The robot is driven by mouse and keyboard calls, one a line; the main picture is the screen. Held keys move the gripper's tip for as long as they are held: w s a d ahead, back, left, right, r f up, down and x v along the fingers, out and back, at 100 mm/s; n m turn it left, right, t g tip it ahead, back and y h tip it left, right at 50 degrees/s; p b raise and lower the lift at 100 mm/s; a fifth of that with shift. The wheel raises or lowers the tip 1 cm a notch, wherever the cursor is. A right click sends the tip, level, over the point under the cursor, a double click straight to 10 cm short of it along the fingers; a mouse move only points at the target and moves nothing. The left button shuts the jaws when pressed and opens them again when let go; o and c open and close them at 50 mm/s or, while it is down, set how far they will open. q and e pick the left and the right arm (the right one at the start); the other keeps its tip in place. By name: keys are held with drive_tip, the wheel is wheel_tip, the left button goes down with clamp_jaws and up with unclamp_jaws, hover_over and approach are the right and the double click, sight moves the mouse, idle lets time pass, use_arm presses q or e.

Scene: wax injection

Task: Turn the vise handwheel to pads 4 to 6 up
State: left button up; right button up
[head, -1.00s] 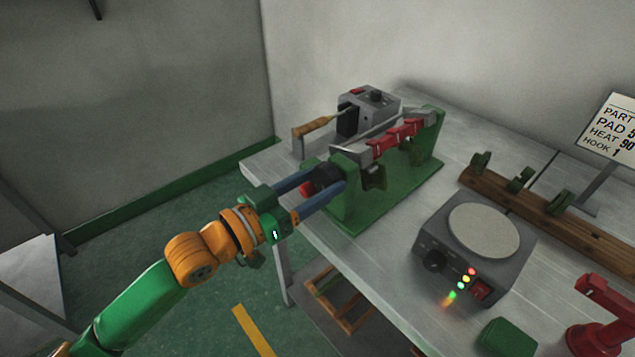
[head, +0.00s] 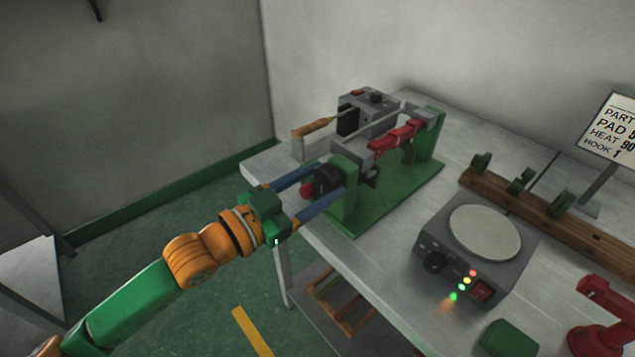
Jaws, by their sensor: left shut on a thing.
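The green vise (head: 391,197) stands at the table's far left corner, with a grey bar and several red pads (head: 398,137) between its two uprights. The pads lie along the bar's front upper side; their numbers are too small to read. The dark handwheel (head: 327,178) is on the vise's near left end, with a red knob (head: 307,189) at its lower left. My left gripper (head: 325,184) reaches in from the left, its two blue fingers either side of the handwheel and shut on it. My right gripper is not in view.
A grey box (head: 375,103) and a wooden-handled tool (head: 314,127) are behind the vise. A hotplate (head: 472,250) with lit lamps, a wooden rack (head: 546,211), a green block (head: 508,338), a red stand (head: 600,315) and a sign (head: 610,130) are to the right.

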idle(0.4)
use_arm(q)
drive_tip(key=o, duration=1.4)
drive_tip(key=b+v, duration=0.1)
drive_tip(key=v, duration=0.6)
